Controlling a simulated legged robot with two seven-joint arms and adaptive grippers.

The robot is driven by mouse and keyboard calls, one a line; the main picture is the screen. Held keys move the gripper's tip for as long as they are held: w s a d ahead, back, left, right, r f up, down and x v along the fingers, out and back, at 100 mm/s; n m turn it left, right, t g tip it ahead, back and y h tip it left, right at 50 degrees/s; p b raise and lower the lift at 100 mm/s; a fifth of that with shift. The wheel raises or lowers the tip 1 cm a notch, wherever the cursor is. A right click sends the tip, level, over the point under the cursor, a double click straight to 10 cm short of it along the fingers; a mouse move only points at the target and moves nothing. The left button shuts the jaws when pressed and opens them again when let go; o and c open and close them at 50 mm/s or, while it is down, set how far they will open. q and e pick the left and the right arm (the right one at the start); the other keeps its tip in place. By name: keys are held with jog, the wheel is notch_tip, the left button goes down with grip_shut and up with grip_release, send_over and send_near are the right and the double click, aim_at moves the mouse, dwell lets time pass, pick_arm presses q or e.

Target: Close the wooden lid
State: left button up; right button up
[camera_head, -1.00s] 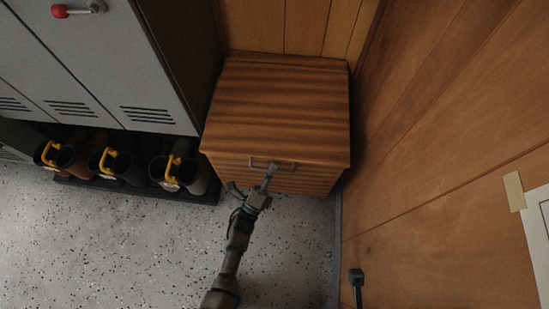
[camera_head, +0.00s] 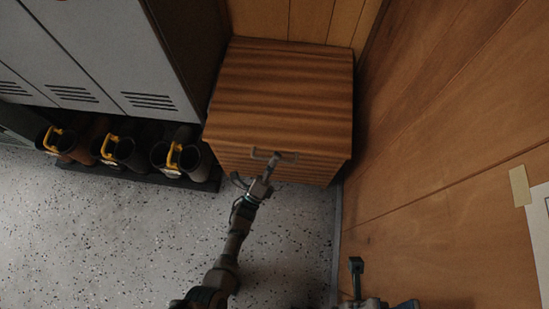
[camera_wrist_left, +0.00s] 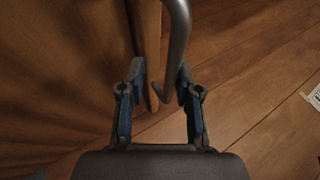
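The wooden chest has a striped brown lid (camera_head: 282,92) that looks flat and down on the box; whether a thin gap remains is too small to tell. A grey metal bar handle (camera_head: 259,154) is at its front edge. My left gripper (camera_head: 268,170) is at the handle, in front of the chest. In the left wrist view its two fingers (camera_wrist_left: 161,85) are spread, with the curved handle bar (camera_wrist_left: 178,40) between them, close to the right finger. A dark part, probably of my right arm (camera_head: 356,267), shows at the bottom; its fingers cannot be made out.
Grey lockers (camera_head: 95,50) stand left of the chest, with several boots (camera_head: 180,157) on a low dark rack beneath. A wooden wall (camera_head: 440,150) runs close along the chest's right side. Speckled floor (camera_head: 110,240) is free at front left.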

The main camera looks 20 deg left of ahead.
pick_arm(q)
jog(key=shift+f, duration=0.1)
jog(key=shift+s, duration=0.1)
jog(key=shift+s+f, duration=0.2)
jog(key=shift+s, duration=0.1)
jog(key=v, duration=1.1)
jog(key=shift+s, duration=0.1)
